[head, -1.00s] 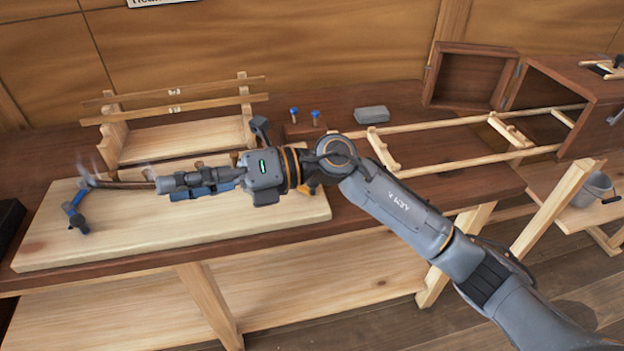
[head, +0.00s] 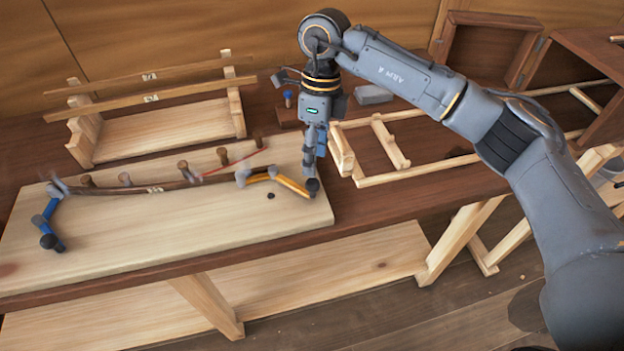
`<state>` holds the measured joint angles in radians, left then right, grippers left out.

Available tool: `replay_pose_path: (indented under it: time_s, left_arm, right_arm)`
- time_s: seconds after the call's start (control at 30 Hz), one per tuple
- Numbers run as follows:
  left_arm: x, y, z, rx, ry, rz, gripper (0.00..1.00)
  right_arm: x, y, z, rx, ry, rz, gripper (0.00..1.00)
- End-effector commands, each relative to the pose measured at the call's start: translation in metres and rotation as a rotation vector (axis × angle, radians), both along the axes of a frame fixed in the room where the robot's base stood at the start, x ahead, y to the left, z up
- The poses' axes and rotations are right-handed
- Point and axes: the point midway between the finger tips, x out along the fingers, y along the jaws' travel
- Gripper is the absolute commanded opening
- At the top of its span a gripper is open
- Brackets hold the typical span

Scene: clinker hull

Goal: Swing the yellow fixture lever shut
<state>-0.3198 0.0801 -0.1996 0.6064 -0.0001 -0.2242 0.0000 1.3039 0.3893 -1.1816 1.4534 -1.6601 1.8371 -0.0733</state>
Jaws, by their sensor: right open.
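The yellow fixture lever (head: 292,185) lies at the right part of a pale wooden board (head: 190,230), its arm slanting down to the right from a grey-and-yellow pivot. Its dark round knob (head: 313,187) is at the free end. My right gripper (head: 312,172) points down at the knob, its fingers just above or beside it; I cannot tell whether they touch. It is open and holds nothing that I can see. A thin dark strip (head: 150,188) runs along several pegs from the yellow lever's pivot to the blue lever (head: 50,222) at the left. My left gripper is not in view.
A wooden rack with slats (head: 170,138) stands behind the board. A ladder-like wooden frame (head: 390,150) lies on the bench to the right of my gripper. A grey block (head: 374,94) and a blue-topped peg (head: 288,97) are farther back. The board's front is clear.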

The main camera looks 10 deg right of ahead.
Motion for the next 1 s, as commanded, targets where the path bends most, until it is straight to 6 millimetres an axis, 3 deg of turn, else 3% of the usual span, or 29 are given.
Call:
replay_pose_path:
  time_s: [0.13,0.4,0.83,1.0]
  left_arm:
    - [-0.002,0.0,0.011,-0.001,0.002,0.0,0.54]
    - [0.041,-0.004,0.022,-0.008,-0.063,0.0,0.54]
    - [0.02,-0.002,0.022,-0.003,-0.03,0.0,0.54]
    - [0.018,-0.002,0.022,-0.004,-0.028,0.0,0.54]
  right_arm:
    - [-0.007,0.003,-0.031,0.001,0.005,0.001,0.54]
    - [-0.013,0.007,-0.072,0.001,0.003,0.0,0.54]
    - [-0.015,0.008,-0.084,0.002,0.0,0.001,0.54]
    - [-0.015,0.008,-0.084,0.002,0.0,0.001,0.21]
